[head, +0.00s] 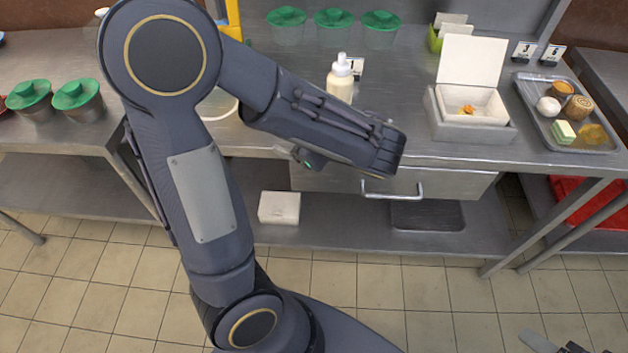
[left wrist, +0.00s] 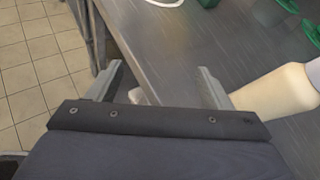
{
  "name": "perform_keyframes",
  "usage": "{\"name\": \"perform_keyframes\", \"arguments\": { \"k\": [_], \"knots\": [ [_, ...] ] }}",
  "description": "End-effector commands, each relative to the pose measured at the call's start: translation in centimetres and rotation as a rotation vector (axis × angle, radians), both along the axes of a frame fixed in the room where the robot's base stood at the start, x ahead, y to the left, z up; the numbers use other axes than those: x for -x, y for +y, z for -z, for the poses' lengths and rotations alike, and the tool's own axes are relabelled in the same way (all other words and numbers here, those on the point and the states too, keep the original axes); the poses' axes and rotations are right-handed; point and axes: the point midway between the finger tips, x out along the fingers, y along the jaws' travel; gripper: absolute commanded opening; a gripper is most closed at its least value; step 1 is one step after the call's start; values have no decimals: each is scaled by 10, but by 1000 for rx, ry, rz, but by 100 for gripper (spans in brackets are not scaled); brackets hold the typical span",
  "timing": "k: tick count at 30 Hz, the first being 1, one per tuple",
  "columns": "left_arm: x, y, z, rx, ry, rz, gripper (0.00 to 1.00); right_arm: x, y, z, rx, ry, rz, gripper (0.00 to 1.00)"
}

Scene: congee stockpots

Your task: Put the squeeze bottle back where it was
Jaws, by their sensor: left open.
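The squeeze bottle (head: 341,80), cream with a white nozzle cap, stands upright on the steel counter (head: 420,142), just left of a number card (head: 356,67). Its pale body also shows at the right edge of the left wrist view (left wrist: 276,90). My left gripper (left wrist: 160,69) is open, with its fingers apart and the bottle outside them, to the right. In the head view the arm largely hides that gripper, near the counter's front edge. My right gripper seems to show only partly at the bottom right corner; its jaws cannot be made out.
Green-lidded containers (head: 333,20) stand at the back, others (head: 78,98) at the left. An open white box (head: 470,100) and a food tray (head: 553,128) are to the right. A drawer handle (head: 392,191) juts out below; a white box (head: 279,207) sits underneath.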

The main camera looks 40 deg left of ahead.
Motion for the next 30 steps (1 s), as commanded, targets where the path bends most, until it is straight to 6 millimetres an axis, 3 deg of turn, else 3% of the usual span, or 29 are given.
{"name": "perform_keyframes", "arguments": {
  "k": [1, 3, 6, 9, 13, 18, 30],
  "knots": [
    [31, 11, 7, 154, -56, -135, 73, 0, 0, 0, 0, 0, 0, 56],
    [70, 8, 22, 376, -140, -323, 73, 0, 0, 0, 0, 0, 0, 56],
    [111, -15, 38, 695, -295, -599, 73, 0, 0, 0, 0, 0, 0, 56],
    [131, -49, 41, 996, -469, -864, 73, 0, 0, 0, 0, 0, 0, 56],
    [134, -85, 28, 1319, -672, -1141, 73, 0, 0, 0, 0, 0, 0, 56],
    [129, -106, 9, 1557, -819, -1341, 73, 0, 0, 0, 0, 0, 0, 56],
    [127, -111, 1, 1608, -844, -1383, 73, 0, 0, -3, 0, 0, 0, 56]
  ]
}}
